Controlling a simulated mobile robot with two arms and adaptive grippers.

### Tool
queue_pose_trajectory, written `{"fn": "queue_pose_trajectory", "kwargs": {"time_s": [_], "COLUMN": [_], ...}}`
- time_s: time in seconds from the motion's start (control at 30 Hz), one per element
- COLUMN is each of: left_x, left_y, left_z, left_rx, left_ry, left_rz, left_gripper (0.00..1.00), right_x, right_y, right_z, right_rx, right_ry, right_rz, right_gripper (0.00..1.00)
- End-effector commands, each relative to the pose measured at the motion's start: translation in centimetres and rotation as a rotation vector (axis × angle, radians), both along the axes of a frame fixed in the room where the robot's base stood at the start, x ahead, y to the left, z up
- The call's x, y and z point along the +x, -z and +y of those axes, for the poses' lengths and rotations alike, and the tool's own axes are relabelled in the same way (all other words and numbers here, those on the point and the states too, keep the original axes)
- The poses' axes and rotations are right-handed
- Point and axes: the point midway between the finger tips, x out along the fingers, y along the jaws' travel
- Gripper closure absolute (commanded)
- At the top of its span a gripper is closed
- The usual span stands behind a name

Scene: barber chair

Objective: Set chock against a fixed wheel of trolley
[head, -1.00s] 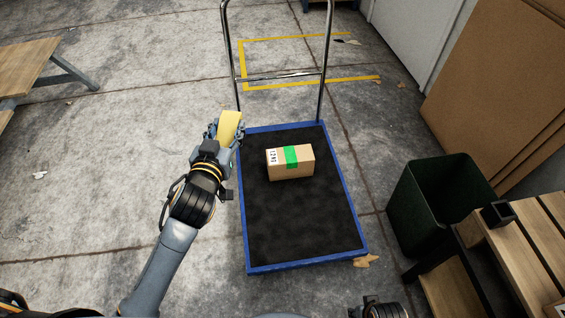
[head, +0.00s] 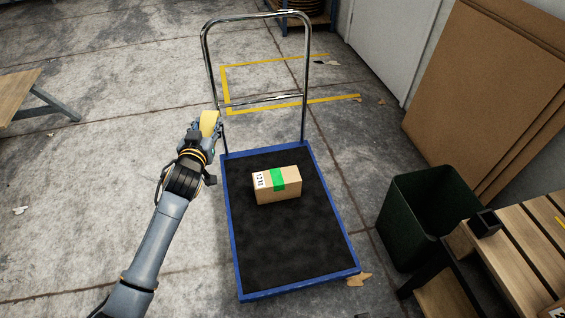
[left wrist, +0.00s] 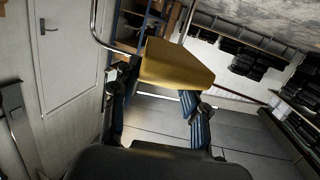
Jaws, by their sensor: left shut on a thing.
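The yellow chock (head: 209,122) is held in my left gripper (head: 203,131), beside the left edge of the trolley near its handle end. In the left wrist view the chock (left wrist: 175,66) sits between the fingers of my left gripper (left wrist: 158,100), which is shut on it. The trolley (head: 285,255) has a blue-edged black deck and a chrome push handle (head: 207,65) at its far end. Its wheels are hidden under the deck. A cardboard box (head: 277,196) with green tape lies on the deck. My right gripper is not in view.
A dark green bin (head: 420,220) and a wooden slatted bench (head: 520,250) stand right of the trolley. Cardboard sheets (head: 490,95) lean on the wall. A wooden table (head: 22,95) is at the far left. The concrete floor (head: 100,190) left of the trolley is mostly clear.

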Motion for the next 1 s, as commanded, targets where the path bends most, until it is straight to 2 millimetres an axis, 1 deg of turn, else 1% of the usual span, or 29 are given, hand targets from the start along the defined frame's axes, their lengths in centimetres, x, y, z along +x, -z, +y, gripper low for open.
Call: {"fn": "queue_pose_trajectory", "kwargs": {"time_s": [0.17,0.23,0.27,0.37,0.47,0.53,0.6,0.7,0.8,1.0], "left_x": [0.0,-0.4,-0.7,-2.6,-5.7,-8.4,-11.2,-14.7,-17.6,-22.2], "left_y": [-0.1,0.0,0.0,0.1,-0.1,-0.5,-1.1,-2.2,-3.3,-5.6], "left_z": [0.0,-0.1,-0.1,-0.5,-1.0,-1.3,-1.4,-1.5,-1.4,-0.9], "left_rx": [0.0,0.001,0.002,0.006,0.009,0.011,0.013,0.012,0.009,0.001], "left_ry": [0.0,0.001,0.001,0.004,0.005,0.005,0.001,-0.006,-0.014,-0.032], "left_rz": [-0.002,-0.001,-0.001,0.001,0.002,0.002,0.002,0.002,0.001,0.0], "left_gripper": [0.94,0.94,0.94,0.94,0.94,0.94,0.94,0.94,0.94,0.94], "right_x": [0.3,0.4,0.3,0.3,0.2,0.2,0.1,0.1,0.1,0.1], "right_y": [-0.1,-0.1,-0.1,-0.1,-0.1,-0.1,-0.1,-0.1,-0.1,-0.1], "right_z": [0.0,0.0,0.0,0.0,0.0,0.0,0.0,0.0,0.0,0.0], "right_rx": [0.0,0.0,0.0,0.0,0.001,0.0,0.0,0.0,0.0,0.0], "right_ry": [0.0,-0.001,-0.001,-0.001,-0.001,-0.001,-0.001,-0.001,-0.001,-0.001], "right_rz": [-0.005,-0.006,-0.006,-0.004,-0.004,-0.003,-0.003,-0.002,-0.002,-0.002], "right_gripper": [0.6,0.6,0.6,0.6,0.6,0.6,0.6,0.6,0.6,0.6]}}
